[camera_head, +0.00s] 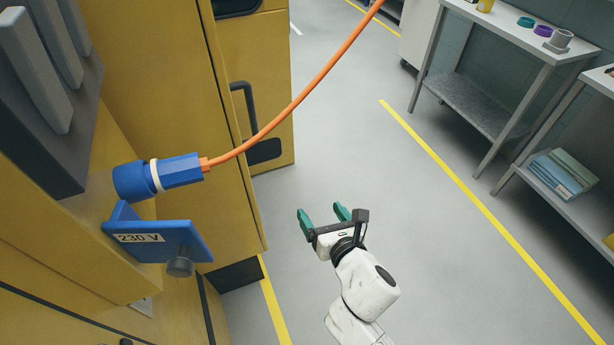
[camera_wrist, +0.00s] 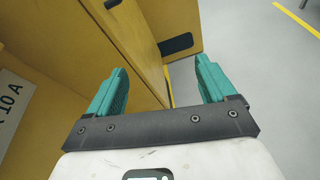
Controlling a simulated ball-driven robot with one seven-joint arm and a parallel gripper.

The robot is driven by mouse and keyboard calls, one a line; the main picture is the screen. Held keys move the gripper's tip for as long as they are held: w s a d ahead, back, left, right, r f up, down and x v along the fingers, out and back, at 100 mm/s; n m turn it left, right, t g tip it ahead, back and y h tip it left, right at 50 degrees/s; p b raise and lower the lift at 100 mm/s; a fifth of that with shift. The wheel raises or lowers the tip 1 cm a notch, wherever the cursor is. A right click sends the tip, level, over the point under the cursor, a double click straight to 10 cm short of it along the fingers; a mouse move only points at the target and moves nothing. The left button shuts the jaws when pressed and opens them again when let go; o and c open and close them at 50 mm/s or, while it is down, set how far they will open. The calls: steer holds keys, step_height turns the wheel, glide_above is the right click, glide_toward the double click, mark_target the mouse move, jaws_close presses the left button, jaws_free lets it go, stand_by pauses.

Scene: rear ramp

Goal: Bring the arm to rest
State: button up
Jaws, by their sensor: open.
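My gripper (camera_head: 323,215) is open and empty, with two green fingers spread apart. In the head view it is over the floor, right of the yellow cabinet (camera_head: 160,75), with my white arm reaching up from the bottom. In the wrist view my gripper (camera_wrist: 162,82) shows nothing between its fingers but cabinet and floor behind. A blue plug (camera_head: 180,172) with an orange cable (camera_head: 300,97) sits at a blue socket on the cabinet, left of and apart from my gripper. The blue socket lid (camera_head: 185,240), marked 230 V, hangs open below the plug.
Yellow cabinet panels fill the left side, one with a dark handle (camera_head: 243,105). Grey tables (camera_head: 480,105) with shelves stand at the right, holding cups, rings and folders (camera_head: 563,172). The grey floor (camera_head: 430,240) with yellow lines is clear between them.

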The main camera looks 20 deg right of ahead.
steer(key=s+d+f+m+g+h, duration=0.25)
steer(key=s+d+m, duration=0.25)
steer(key=m, duration=0.4)
steer(key=s+d+f+m+g+h, duration=0.1)
steer(key=s+d+f+m+g, duration=0.35)
steer(key=m, duration=0.45)
steer(key=s+m+g+y, duration=0.3)
steer(key=s+m+g, duration=0.3)
steer(key=s+m, duration=1)
steer(key=shift+s+a+r+g, duration=0.3)
steer(key=shift+s+a, duration=0.15)
steer(key=shift+s, duration=0.5)
steer(key=shift+d, duration=0.15)
